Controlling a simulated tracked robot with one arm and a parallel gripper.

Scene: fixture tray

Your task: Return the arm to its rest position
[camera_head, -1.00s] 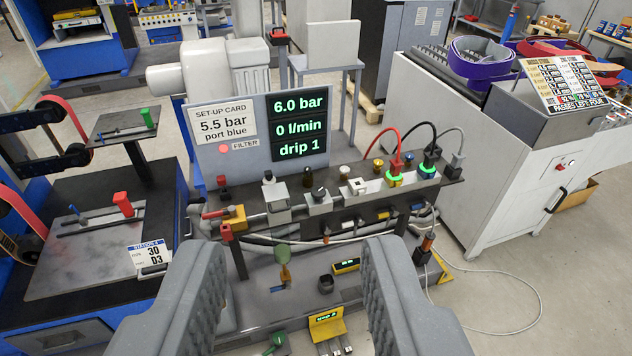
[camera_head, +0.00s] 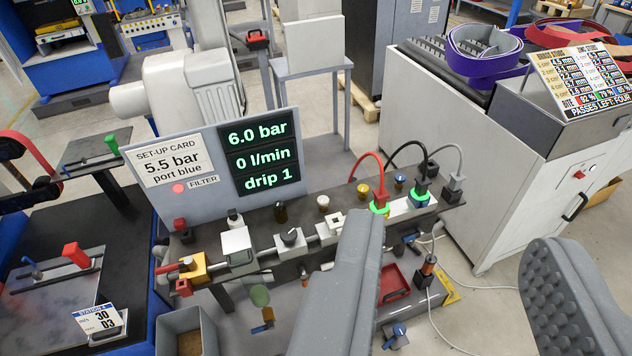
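My gripper (camera_head: 455,262) shows large in the lower right of the view, its two grey padded fingers spread wide apart. The rest of my arm is not in view.
A display panel (camera_head: 212,163) reads 6.0 bar, 0 l/min and drip 1. Red, black and grey cables arch over the bench's right end; two plugs have green-lit rings. A white cabinet (camera_head: 470,150) stands right. A grey bin (camera_head: 187,332) and red tray (camera_head: 393,284) sit low.

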